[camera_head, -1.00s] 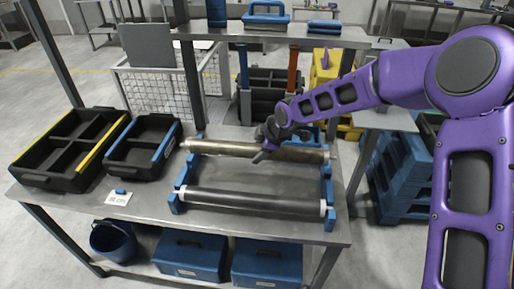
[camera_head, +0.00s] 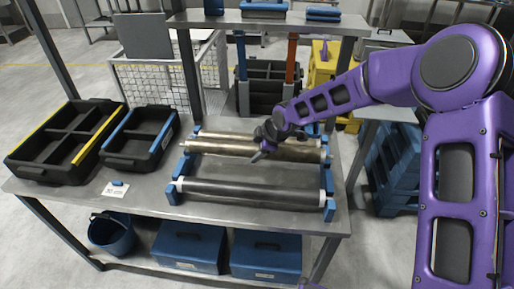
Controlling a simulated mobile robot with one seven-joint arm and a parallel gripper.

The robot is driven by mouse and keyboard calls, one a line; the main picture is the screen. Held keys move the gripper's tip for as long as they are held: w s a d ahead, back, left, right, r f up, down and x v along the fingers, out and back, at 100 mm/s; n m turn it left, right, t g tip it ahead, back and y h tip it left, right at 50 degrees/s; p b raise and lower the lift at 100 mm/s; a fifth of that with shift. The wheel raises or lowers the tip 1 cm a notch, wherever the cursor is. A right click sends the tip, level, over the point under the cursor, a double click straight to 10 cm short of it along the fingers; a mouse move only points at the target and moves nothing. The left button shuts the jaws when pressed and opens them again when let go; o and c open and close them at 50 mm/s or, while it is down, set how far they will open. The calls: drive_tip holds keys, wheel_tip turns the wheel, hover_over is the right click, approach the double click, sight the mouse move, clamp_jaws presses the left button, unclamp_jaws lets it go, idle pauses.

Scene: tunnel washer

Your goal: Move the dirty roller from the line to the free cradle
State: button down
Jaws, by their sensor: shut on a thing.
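A brownish, stained metal roller (camera_head: 220,147) lies across the back part of a blue-ended stand on the metal table. My gripper (camera_head: 264,152) is over its middle, coming from the upper right, and is shut on it. The fingers hide part of the roller. Whether it rests on its supports or is slightly raised, I cannot tell. A dark roller with pale ends (camera_head: 250,194) lies parallel in front, between the blue front supports (camera_head: 329,208). A bare strip of table shows between the two rollers.
Black divided trays (camera_head: 62,146) (camera_head: 140,140) stand at the table's left, with a small white card (camera_head: 116,190) in front. A raised shelf (camera_head: 270,28) runs behind. Blue boxes (camera_head: 190,247) and a bucket (camera_head: 112,232) sit below. Blue pallets (camera_head: 392,170) stand at the right.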

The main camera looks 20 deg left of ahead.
drive_tip(key=shift+f+b, duration=1.95)
drive_tip(key=shift+f, duration=0.65)
